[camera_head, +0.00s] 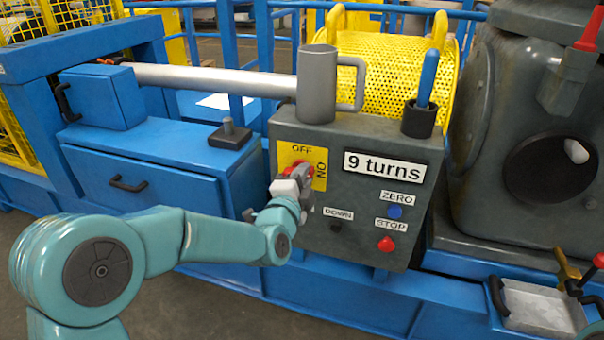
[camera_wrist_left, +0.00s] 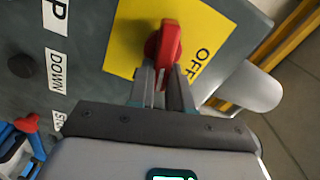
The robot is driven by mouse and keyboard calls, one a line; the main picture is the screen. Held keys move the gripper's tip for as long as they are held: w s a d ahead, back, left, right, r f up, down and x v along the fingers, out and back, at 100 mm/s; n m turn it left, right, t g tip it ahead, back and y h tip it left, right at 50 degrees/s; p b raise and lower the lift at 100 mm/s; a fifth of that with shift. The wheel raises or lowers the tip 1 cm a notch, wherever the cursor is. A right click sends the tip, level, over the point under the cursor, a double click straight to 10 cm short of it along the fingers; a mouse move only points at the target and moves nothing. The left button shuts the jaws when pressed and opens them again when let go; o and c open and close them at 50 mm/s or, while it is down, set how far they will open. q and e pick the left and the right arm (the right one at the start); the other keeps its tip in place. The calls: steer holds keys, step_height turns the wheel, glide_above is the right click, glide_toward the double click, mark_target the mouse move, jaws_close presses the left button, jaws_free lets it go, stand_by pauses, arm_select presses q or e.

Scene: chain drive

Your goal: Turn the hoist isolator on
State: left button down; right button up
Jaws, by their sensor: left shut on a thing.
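The hoist isolator is a red rotary handle (camera_head: 296,167) on a yellow plate (camera_head: 318,155) at the upper left of the grey control box (camera_head: 375,180). The plate is marked OFF at the top and ON at the right side. My left gripper (camera_head: 289,185) is at the handle and covers much of it. In the left wrist view the fingers (camera_wrist_left: 163,88) are shut on the red handle (camera_wrist_left: 165,42). The OFF mark shows beside it there, while ON is hidden. The exact pointing of the handle is hard to tell. My right gripper is not in view.
The box carries a "9 turns" display (camera_head: 384,169), a blue ZERO button (camera_head: 395,212), a red STOP button (camera_head: 386,244) and a dark DOWN button (camera_head: 335,227). A grey mug (camera_head: 317,85) and a cup with a blue-handled tool (camera_head: 428,80) stand on top.

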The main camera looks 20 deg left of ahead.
arm_select(q)
steer(key=shift+m, duration=1.5)
steer(key=c, duration=1)
jaws_free()
steer(key=shift+c, duration=0.2)
steer(key=s+b, duration=0.2)
steer(key=s, duration=1.4)
steer(key=shift+a+f, duration=0.25)
